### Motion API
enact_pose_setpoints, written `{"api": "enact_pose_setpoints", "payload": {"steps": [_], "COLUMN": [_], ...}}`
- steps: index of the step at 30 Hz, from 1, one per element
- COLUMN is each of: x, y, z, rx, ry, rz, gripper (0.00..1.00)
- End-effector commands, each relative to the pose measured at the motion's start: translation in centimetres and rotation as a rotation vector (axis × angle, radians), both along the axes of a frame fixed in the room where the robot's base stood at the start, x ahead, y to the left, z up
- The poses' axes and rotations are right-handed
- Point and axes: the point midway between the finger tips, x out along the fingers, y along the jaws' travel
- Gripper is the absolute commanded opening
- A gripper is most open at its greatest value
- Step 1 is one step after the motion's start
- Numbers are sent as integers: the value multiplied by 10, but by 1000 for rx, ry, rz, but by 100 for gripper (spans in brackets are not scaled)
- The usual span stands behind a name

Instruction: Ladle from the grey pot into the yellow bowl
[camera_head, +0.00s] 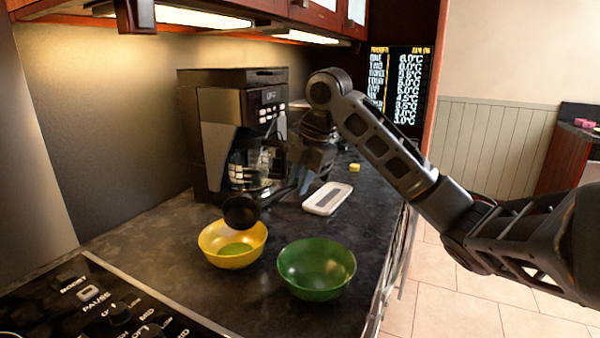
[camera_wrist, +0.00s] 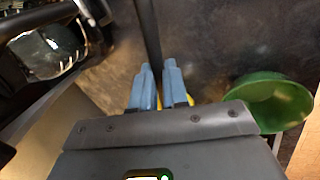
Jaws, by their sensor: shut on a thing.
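My gripper (camera_head: 304,178) is shut on the dark handle of a ladle (camera_head: 240,211), above the counter in front of the coffee machine. The ladle's round dark head hangs just above and behind the yellow bowl (camera_head: 210,248); I cannot tell what is in it. The yellow bowl stands on the counter with a green patch inside its bottom. In the wrist view, the blue fingertips (camera_wrist: 158,88) close around the dark ladle handle (camera_wrist: 147,30), and a sliver of the yellow bowl (camera_wrist: 190,101) shows behind them. The grey pot is not in view.
A green bowl (camera_head: 316,270) stands right of the yellow bowl, and shows in the wrist view (camera_wrist: 275,100). A coffee machine (camera_head: 215,135) stands behind. A white tray (camera_head: 327,198) lies right of it. A hob with knobs (camera_head: 95,305) is at front left.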

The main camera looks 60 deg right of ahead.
Motion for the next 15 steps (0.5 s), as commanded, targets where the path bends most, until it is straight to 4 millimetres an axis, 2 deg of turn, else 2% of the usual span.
{"api": "enact_pose_setpoints", "payload": {"steps": [15], "x": [0], "y": [0], "z": [7], "rx": [32], "ry": [138], "rz": [0], "gripper": [0]}}
